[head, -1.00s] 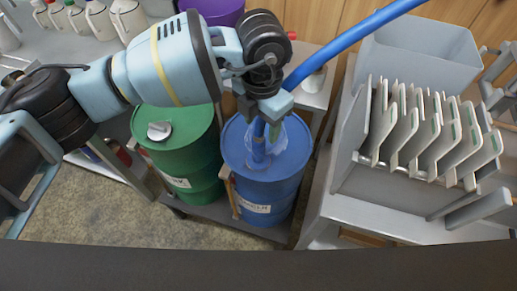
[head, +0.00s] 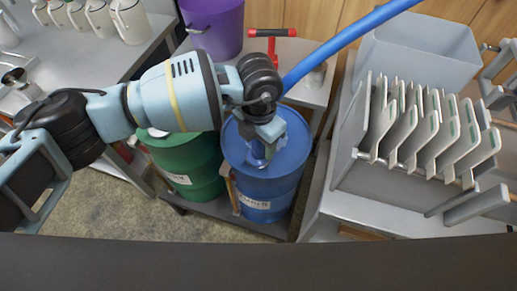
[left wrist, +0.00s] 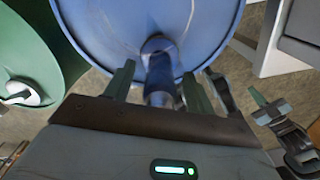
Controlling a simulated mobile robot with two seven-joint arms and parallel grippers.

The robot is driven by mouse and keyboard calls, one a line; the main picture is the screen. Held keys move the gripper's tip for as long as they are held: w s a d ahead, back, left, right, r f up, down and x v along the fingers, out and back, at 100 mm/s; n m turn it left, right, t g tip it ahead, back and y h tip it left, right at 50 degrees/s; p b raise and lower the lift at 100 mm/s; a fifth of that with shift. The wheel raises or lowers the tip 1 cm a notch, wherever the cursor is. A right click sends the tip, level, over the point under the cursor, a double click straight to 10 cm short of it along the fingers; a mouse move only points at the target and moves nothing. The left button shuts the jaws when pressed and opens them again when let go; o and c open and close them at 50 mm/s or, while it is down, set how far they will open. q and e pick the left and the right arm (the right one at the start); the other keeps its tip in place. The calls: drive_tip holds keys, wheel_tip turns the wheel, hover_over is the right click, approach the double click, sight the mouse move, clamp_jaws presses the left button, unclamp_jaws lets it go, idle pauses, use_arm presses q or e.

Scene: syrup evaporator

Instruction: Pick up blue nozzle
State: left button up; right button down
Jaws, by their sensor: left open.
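The blue nozzle (head: 257,150) stands upright at the top of the blue drum (head: 290,155), partly hidden by my left gripper (head: 264,136) in the head view. In the left wrist view the nozzle (left wrist: 158,72) lies between the two fingers of my left gripper (left wrist: 158,80). The fingers are open, with a gap visible on each side of the nozzle. I cannot tell how deep it sits between them. My right gripper cannot be made out in these views.
A thick blue hose (head: 345,42) rises to the upper right behind my left gripper. A green drum (head: 190,160) stands close on the left. A rack of grey plates (head: 425,130) is on the right. A purple bucket (head: 213,28) and a red-handled tool (head: 272,33) are behind.

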use_arm(q)
clamp_jaws()
idle(0.3)
wheel_tip(320, 180, up, 10)
drive_tip(key=shift+r, duration=0.1)
idle(0.4)
